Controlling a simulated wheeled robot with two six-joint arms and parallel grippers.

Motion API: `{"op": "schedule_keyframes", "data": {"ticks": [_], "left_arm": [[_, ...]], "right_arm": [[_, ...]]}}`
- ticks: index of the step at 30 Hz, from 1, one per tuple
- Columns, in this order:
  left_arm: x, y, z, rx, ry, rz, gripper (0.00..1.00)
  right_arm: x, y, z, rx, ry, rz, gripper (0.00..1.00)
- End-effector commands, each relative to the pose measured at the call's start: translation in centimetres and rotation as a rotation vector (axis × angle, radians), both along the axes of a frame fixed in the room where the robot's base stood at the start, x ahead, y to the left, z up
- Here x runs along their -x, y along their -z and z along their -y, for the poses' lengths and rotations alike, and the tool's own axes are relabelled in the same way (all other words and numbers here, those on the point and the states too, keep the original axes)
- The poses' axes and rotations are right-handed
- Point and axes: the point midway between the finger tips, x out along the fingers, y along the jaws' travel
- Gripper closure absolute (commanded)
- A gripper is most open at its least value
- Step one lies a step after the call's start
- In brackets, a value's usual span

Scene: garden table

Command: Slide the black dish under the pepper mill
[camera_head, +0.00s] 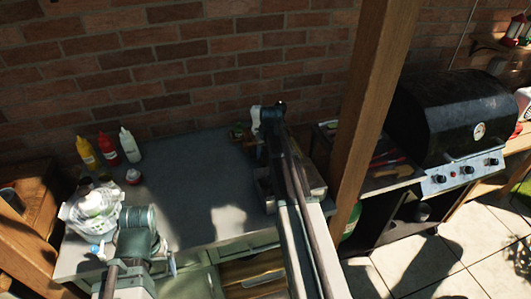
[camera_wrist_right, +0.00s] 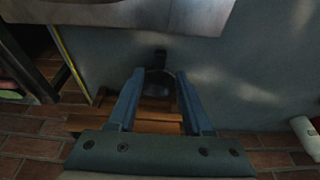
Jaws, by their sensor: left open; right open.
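My right gripper (camera_wrist_right: 158,103) is open in the right wrist view, with its two blue fingers apart. Between and just beyond the fingers is a small dark round item with a paler rim (camera_wrist_right: 157,84); I cannot tell whether it is the black dish or the pepper mill. A short dark piece (camera_wrist_right: 160,57) shows just above it in the picture. In the head view my right arm reaches to the back of the table and hides this spot. My left gripper (camera_head: 137,240) is over the front left of the table; its fingers are not clear.
The grey table (camera_head: 190,180) is mostly bare in the middle. Yellow (camera_head: 86,153), red (camera_head: 107,148) and white (camera_head: 130,145) bottles stand at its back left. A white basket (camera_head: 75,218) is at the front left. A wooden post (camera_head: 370,105) rises right of my right arm, before a black grill (camera_head: 450,110).

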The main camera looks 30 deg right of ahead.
Motion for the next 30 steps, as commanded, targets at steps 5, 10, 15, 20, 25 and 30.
{"op": "schedule_keyframes", "data": {"ticks": [5, 10, 15, 20, 25, 30], "left_arm": [[0.0, 1.3, 0.0, 0.0, 0.0, 0.0, 0.12], [0.0, 2.5, 0.0, 0.0, -0.001, 0.0, 0.12], [0.0, 3.8, 0.0, 0.0, -0.001, 0.0, 0.12], [0.0, 4.9, 0.0, 0.0, -0.001, 0.0, 0.12], [0.0, 6.1, 0.0, 0.0, -0.001, 0.0, 0.12], [0.0, 7.3, 0.0, 0.0, -0.001, 0.0, 0.12]], "right_arm": [[-0.3, 1.3, 0.1, 0.0, 0.0, 0.0, 0.5], [-0.7, 2.5, 0.2, 0.0, 0.0, 0.0, 0.5], [-1.1, 3.8, 0.2, 0.0, 0.0, 0.0, 0.5], [-1.4, 4.9, 0.3, 0.0, 0.0, 0.0, 0.5], [-1.8, 6.2, 0.4, 0.0, 0.0, 0.0, 0.5], [-2.1, 7.3, 0.5, 0.0, 0.0, 0.0, 0.5]]}}
